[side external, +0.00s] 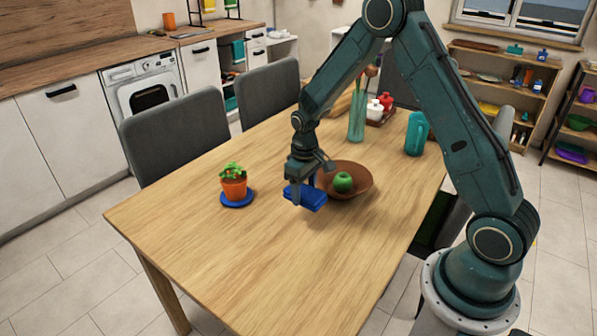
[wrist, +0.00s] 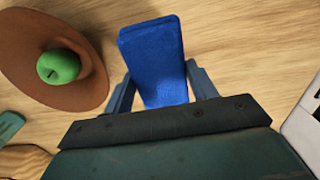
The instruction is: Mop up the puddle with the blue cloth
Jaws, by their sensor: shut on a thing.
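The blue cloth (side external: 307,197) is a thick, folded block. My gripper (side external: 304,190) is shut on it near the middle of the wooden table (side external: 200,262), just in front of the brown bowl. In the wrist view the cloth (wrist: 156,60) sits between my two fingers (wrist: 163,88) and sticks out past them. I cannot tell whether its underside touches the table. No puddle can be made out in either view; the cloth and gripper hide part of the tabletop.
A brown bowl (side external: 362,187) with a green apple (side external: 343,182) is close behind the cloth. A potted plant (side external: 234,184) on a blue saucer (side external: 237,202) stands to the left. A glass vase (side external: 357,122) and teal pitcher (side external: 415,134) stand farther back. The table's front is clear.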

